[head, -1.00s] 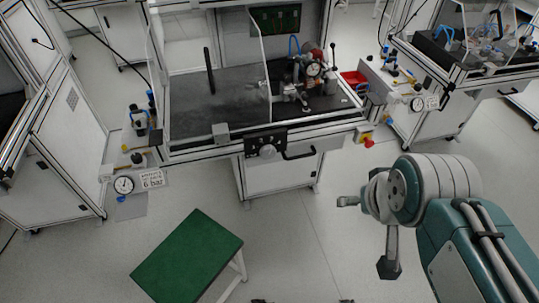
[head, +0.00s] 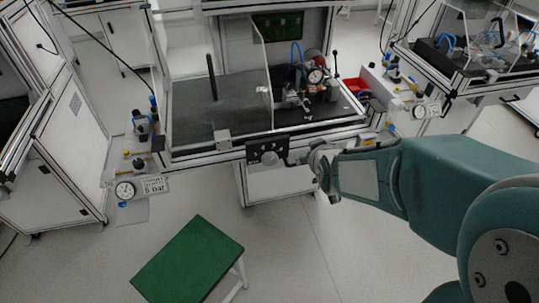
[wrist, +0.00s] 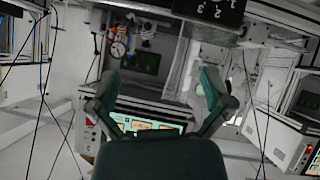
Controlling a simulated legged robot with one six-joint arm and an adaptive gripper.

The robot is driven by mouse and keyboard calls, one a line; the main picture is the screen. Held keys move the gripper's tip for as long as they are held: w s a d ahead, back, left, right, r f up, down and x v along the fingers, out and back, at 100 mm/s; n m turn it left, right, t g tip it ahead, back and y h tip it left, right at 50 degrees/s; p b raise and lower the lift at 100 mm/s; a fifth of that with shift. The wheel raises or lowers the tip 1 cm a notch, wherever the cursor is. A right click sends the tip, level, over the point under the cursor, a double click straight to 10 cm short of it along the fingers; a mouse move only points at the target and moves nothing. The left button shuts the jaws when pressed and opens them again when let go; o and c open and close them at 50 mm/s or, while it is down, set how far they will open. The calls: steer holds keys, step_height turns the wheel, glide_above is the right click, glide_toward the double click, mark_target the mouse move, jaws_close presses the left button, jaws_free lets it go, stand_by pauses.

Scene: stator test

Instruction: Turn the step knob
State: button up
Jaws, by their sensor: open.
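The step knob (head: 269,157) is a silver round knob on a black panel (head: 254,152) at the front of the middle workbench, in the head view. My gripper (head: 318,165) is to the right of the knob and apart from it, partly hidden by my arm. In the wrist view my gripper (wrist: 162,78) is open, its two teal fingers spread wide with nothing between them. A black panel with upside-down white digits (wrist: 218,9) is cut off at the top of that view; I cannot clearly make out the knob there.
A green-topped stool (head: 190,258) stands on the floor in front of the bench. The bench (head: 240,100) bears a clear screen and a fixture with a dial gauge (head: 315,75). A pressure gauge (head: 124,190) is at lower left. Floor before the bench is otherwise open.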

steer(key=w+a+f+n+t+y, duration=0.1)
steer(key=w+a+f+n+t, duration=0.3)
steer(key=f, duration=0.5)
steer(key=n+t+y, duration=0.2)
steer(key=n+t, duration=0.1)
glide_toward(270, 162)
steer(key=x, duration=1)
steer(key=shift+w+a, duration=0.1)
steer(key=shift+w, duration=0.25)
steer(key=shift+m, duration=0.3)
steer(key=c, duration=1)
